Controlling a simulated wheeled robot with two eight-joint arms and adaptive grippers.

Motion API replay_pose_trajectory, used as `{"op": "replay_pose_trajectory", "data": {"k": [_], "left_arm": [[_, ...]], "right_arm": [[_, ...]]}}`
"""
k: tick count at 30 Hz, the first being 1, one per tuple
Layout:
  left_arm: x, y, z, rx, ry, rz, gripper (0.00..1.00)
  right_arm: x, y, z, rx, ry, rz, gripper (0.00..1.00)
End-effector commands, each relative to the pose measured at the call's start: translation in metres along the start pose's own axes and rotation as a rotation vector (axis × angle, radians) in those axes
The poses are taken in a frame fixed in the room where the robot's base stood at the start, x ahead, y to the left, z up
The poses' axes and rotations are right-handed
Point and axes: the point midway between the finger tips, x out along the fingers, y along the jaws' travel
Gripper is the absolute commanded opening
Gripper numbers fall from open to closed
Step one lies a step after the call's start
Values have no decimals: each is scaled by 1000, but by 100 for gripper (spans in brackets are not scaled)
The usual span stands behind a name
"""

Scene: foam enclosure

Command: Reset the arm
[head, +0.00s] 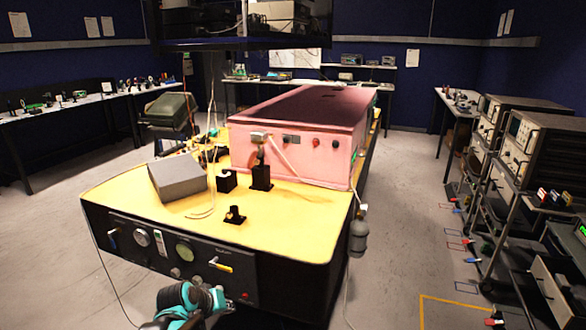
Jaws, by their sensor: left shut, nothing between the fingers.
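My left gripper (205,298), black and teal, shows at the bottom of the head view, in front of the bench's dark control panel. It is shut and holds nothing that I can see. Its arm is cut off by the lower edge. My right gripper is not in view. The yellow-topped bench (300,224) stands just beyond the left gripper, with dials and knobs on its front. I cannot tell whether the gripper touches the panel.
A pink foam enclosure (305,128), a grey box (177,179) and small black mounts (261,177) stand on the bench. A grey cylinder (358,236) hangs at its right corner. Instrument racks (535,140) line the right. Open floor (400,200) lies between.

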Motion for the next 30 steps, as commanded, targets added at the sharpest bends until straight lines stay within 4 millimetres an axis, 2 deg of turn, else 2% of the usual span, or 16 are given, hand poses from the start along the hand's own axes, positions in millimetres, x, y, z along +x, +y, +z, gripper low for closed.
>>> {"op": "replay_pose_trajectory", "data": {"k": [1, 6, 9, 13, 18, 21, 30], "left_arm": [[-22, 5, 12, 29, 1, -16, 0], [-81, 10, 53, 127, 8, -77, 0], [-110, 7, 80, 186, 15, -112, 0], [-139, -1, 116, 259, 23, -154, 0], [-158, -14, 151, 331, 31, -195, 0], [-163, -19, 162, 354, 35, -208, 0], [-165, -21, 167, 366, 37, -215, 0]], "right_arm": [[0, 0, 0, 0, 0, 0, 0], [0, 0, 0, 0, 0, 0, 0], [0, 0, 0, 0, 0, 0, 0], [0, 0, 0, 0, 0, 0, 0], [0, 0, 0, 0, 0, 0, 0], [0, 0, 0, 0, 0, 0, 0], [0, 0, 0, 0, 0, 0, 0]]}}
